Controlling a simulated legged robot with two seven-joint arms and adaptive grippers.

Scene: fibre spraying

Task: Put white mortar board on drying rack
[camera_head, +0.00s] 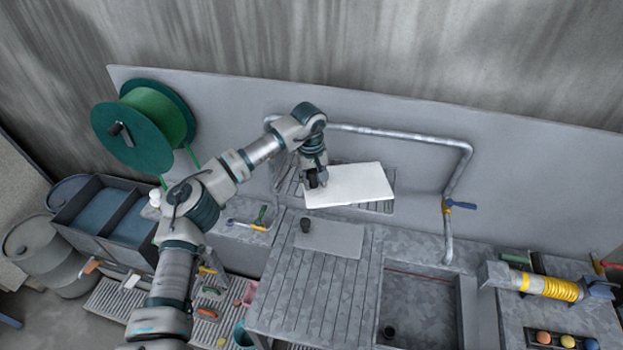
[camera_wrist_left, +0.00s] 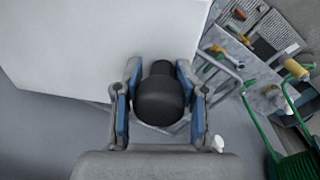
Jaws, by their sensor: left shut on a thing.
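The white mortar board (camera_head: 355,184) is a flat white slab at the back wall, over the wire drying rack (camera_head: 385,206). Rack bars show past its left and right ends and its front edge; whether the board rests on them I cannot tell. My left gripper (camera_head: 316,180) is at the board's left end. In the left wrist view the gripper (camera_wrist_left: 160,98) is shut on a black rounded handle (camera_wrist_left: 160,100) beside the white board (camera_wrist_left: 100,45). The handle's join to the board is hidden. My right gripper is not in view.
A grey board with a black knob (camera_head: 335,236) lies on the slatted bench (camera_head: 310,290), in front of the rack. A sink (camera_head: 420,305) is at its right. A pipe (camera_head: 400,133) arches around the rack. A green hose reel (camera_head: 140,125) is at the left.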

